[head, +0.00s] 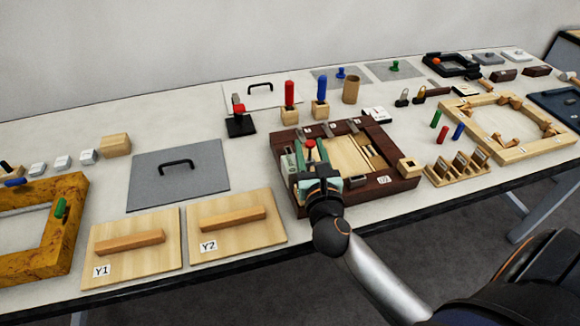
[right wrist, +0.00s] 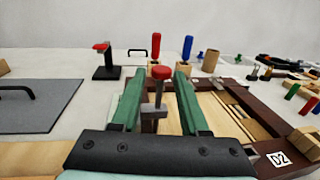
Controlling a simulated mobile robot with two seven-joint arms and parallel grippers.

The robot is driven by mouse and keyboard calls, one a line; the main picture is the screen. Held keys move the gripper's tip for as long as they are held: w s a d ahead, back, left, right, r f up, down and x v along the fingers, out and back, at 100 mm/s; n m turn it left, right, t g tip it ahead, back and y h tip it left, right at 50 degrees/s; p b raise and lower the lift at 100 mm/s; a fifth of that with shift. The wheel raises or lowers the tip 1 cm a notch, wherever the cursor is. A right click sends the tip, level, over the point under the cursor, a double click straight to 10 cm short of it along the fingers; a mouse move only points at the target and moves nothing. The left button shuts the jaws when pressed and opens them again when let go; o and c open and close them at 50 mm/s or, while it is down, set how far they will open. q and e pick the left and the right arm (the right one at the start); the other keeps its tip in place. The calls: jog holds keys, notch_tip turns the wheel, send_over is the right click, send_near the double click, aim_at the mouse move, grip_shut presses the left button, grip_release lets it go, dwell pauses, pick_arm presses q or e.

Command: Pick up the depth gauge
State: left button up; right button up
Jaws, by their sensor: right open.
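A small tool with a red knob, a metal stem and a grey block-like foot, which looks like the depth gauge (right wrist: 158,93), stands upright at the left side of the dark wooden frame marked D2 (head: 405,182). Its red knob also shows in the head view (head: 309,143). My right gripper (right wrist: 158,84) has green fingers spread apart, and the tool appears between them with a gap on each side. In the head view the right gripper (head: 309,165) is over the frame's left part and hides the tool's lower part. My left gripper is not in view.
A black stand with a red top (head: 240,122) and red (head: 289,97) and blue (head: 321,92) pegs in wooden blocks stand behind the frame. Lidded panels Y1 (head: 110,255) and Y2 (head: 240,238) lie left. A small wooden block (head: 410,168) sits at the frame's right edge.

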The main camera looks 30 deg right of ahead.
jog(key=shift+c, duration=0.2)
grip_shut()
dwell(1.1)
